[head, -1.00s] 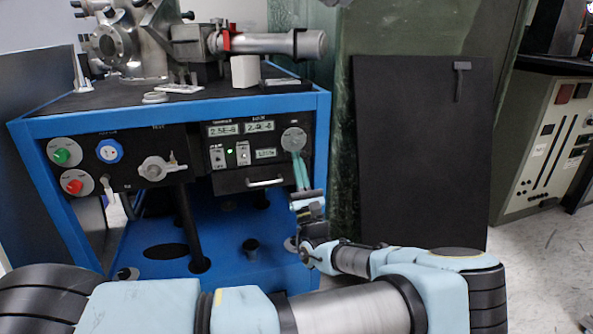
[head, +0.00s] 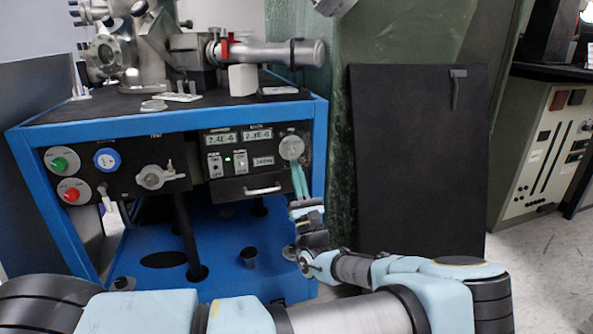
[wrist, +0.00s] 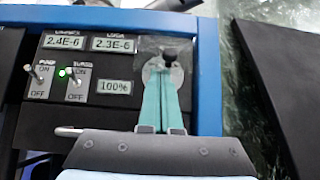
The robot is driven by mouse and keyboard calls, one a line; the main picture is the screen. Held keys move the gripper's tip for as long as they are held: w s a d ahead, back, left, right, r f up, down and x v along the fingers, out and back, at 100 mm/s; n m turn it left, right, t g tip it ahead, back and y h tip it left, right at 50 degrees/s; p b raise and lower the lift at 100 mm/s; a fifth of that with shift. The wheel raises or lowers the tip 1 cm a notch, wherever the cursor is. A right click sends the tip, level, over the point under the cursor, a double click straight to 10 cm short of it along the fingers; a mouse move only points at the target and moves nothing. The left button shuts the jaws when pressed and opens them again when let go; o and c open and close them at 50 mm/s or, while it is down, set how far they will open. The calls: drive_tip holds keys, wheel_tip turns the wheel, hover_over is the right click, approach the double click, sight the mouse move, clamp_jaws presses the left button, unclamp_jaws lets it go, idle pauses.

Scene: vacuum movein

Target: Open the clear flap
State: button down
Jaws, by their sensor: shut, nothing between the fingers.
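The clear flap (wrist: 149,52) shows in the wrist view as a faint see-through pane at the right end of the black panel. It covers a round grey disc (wrist: 176,82) with a dark knob (wrist: 170,56). In the head view the disc (head: 291,147) shows, but the flap's outline is hard to make out. My gripper (wrist: 161,76) has two teal fingers, shut together with nothing between them. Their tips are in front of the disc, just below the knob. I cannot tell whether they touch the flap. In the head view my gripper (head: 295,165) points up at the disc.
Switches and displays (wrist: 90,65) lie left of the flap. A drawer handle (head: 263,190) sticks out below them. The cart's blue frame (head: 320,150) borders the panel on the right. A black board (head: 420,160) leans beside the cart.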

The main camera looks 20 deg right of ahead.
sight(301, 145)
drive_tip(key=shift+s+r+p, duration=0.1)
drive_tip(key=shift+r+p, duration=0.1)
drive_tip(key=shift+p, duration=0.5)
drive_tip(key=r+g+p, duration=0.1)
drive_tip(key=p, duration=0.2)
drive_tip(key=s+r+g+p, duration=0.1)
drive_tip(key=p, duration=0.2)
drive_tip(key=shift+a, duration=0.1)
drive_tip(key=g+p, duration=0.1)
drive_tip(key=p, duration=0.2)
drive_tip(key=s+r+g+p, duration=0.1)
drive_tip(key=p, duration=0.3)
drive_tip(key=r+g+p, duration=0.1)
drive_tip(key=p, duration=0.2)
drive_tip(key=shift+s+a+r+y, duration=0.1)
drive_tip(key=shift+s+r+y, duration=0.1)
drive_tip(key=shift+s+y, duration=0.1)
drive_tip(key=r+g+p, duration=0.1)
drive_tip(key=p, duration=0.5)
drive_tip(key=shift+s+r+g, duration=0.2)
drive_tip(key=shift+g, duration=0.2)
drive_tip(key=r+g+p, duration=0.1)
drive_tip(key=g+p, duration=0.1)
drive_tip(key=p, duration=0.4)
drive_tip(key=shift+s+r, duration=0.2)
drive_tip(key=shift+r+p, duration=0.1)
drive_tip(key=shift+p, duration=0.3)
drive_tip(key=shift+r+p, duration=0.2)
drive_tip(key=shift+p, duration=0.4)
